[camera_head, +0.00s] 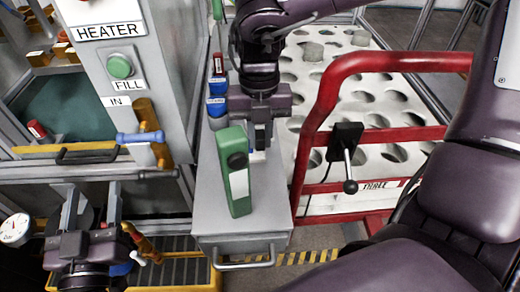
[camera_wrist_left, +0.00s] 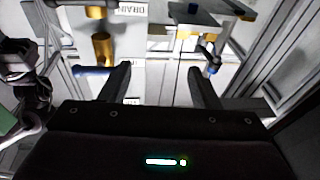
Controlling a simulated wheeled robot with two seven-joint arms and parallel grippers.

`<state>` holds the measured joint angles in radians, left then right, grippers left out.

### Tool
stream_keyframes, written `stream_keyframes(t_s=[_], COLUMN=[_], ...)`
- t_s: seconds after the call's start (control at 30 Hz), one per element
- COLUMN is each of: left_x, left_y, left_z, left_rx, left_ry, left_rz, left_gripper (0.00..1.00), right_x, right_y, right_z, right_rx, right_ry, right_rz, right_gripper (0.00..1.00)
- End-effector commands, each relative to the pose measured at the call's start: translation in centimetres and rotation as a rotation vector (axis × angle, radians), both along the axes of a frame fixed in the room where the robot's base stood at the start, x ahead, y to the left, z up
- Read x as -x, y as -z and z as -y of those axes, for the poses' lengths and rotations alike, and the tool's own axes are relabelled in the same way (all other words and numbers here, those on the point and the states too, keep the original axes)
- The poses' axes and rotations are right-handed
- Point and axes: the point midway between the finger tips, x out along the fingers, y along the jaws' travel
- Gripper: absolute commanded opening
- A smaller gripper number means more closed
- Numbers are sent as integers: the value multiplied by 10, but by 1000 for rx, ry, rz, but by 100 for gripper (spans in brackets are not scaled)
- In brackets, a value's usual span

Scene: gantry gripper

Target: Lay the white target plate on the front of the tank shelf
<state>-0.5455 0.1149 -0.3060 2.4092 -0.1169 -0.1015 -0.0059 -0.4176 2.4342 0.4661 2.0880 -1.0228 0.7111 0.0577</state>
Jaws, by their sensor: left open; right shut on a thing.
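I cannot make out the white target plate for certain; a small pale piece (camera_head: 258,155) shows just below the right fingers. My right gripper (camera_head: 262,138) points down over the grey cabinet and is shut, seemingly on the green device (camera_head: 236,170), which has a black knob and a white panel. The exact contact is hidden. My left gripper (camera_head: 84,212) is open and empty, in front of the tank's front ledge (camera_head: 75,172). In the left wrist view its two fingers (camera_wrist_left: 160,85) stand apart with nothing between them.
A blue-handled yellow valve (camera_head: 140,138) and a dark handle (camera_head: 88,156) stick out from the tank front. Blue-capped bottles (camera_head: 216,105) stand at the back of the grey cabinet (camera_head: 215,222).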

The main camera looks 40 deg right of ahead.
Motion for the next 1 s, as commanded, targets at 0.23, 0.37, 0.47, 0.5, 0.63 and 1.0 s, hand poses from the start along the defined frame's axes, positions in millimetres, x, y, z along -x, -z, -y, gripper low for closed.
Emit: stream_keyframes(t_s=[0.23,0.37,0.47,0.5,0.63,1.0], left_x=[2,6,12,14,20,21], left_y=[-21,-45,-65,-71,-84,-88], left_z=[-2,-6,-9,-11,-13,-14], left_rx=[38,83,119,131,156,164], left_ry=[-3,-7,-9,-9,-10,-11], left_rz=[94,204,294,324,384,403], left_gripper=[56,56,56,56,56,56], right_x=[0,1,0,0,0,0], right_y=[11,24,33,36,41,42], right_z=[0,0,0,0,0,0], right_rx=[0,0,0,0,0,0], right_ry=[1,1,1,1,0,1], right_rz=[-1,-4,-1,-1,0,0], right_gripper=[0,0,0,0,0,0])
